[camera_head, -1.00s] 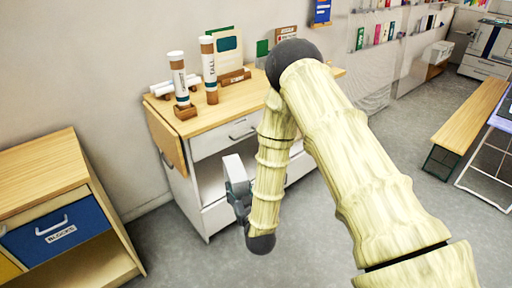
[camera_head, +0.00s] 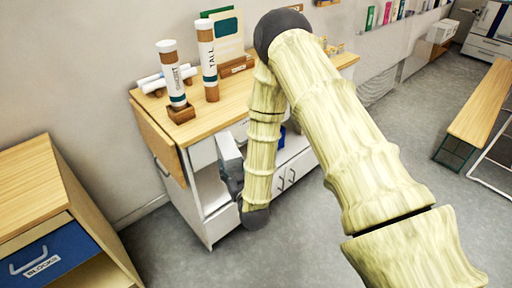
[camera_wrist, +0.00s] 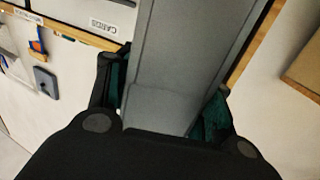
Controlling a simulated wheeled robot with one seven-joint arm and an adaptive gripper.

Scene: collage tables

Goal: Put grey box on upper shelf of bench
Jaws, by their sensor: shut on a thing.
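My gripper (camera_head: 232,175) is shut on a grey box (camera_head: 229,146), held upright in front of the cabinet-like workbench (camera_head: 240,100). In the wrist view the grey box (camera_wrist: 190,60) stands between the two dark fingers of my gripper (camera_wrist: 165,100). The workbench has a wooden top, a white body, an open shelf space (camera_head: 212,190) and white doors below. My arm hides much of its front. I cannot tell whether the box touches the workbench.
A wooden cabinet with a blue drawer (camera_head: 45,258) is at left. A low wooden bench (camera_head: 482,105) is at right. Grey floor lies between.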

